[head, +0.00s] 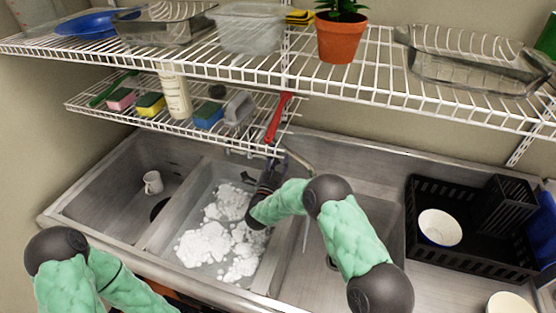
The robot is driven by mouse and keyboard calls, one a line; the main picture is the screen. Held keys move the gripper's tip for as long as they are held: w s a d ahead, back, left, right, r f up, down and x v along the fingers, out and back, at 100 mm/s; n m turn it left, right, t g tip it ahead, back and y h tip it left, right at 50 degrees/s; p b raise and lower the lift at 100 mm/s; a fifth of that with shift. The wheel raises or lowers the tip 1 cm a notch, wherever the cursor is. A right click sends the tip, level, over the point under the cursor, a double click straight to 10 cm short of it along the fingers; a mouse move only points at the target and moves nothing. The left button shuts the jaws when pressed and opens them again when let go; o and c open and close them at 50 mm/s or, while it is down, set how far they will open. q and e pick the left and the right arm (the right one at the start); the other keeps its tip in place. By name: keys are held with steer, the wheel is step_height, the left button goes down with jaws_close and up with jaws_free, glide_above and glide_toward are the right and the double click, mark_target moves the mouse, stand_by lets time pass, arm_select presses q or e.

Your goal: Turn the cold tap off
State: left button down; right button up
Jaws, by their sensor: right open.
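The metal tap is at the back wall of the sink, with its spout (299,159) reaching toward the right basin. A thin pale streak below the spout looks like running water (305,235). My right gripper (268,178) is open at the back of the middle basin, close under the tap body and left of the spout. The gripper and forearm hide much of the tap, so I cannot make out the cold handle or whether the fingers touch it. My left arm is at the lower left, and its gripper is out of view.
A wire shelf (90,108) with sponges, a bottle (175,93) and a red-handled tool (278,118) hangs low above the tap. White foam (210,245) fills the middle basin. A mug (153,182) sits in the left basin. A black dish rack (478,258) stands right.

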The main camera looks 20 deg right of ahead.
jaws_close()
steer(key=shift+d, duration=0.1)
steer(key=w+d+n+y+b, duration=0.1)
steer(key=d+n+y+b, duration=0.2)
steer(key=y, duration=0.7)
steer(key=w+d+n+y+b, duration=0.2)
steer(key=n+y+b, duration=0.4)
steer(key=n+y, duration=0.3)
steer(key=d+y, duration=0.1)
steer(key=y, duration=0.1)
steer(key=shift+n+y+b, duration=0.3)
steer(key=shift+n+b, duration=0.1)
steer(key=shift+w, duration=0.15)
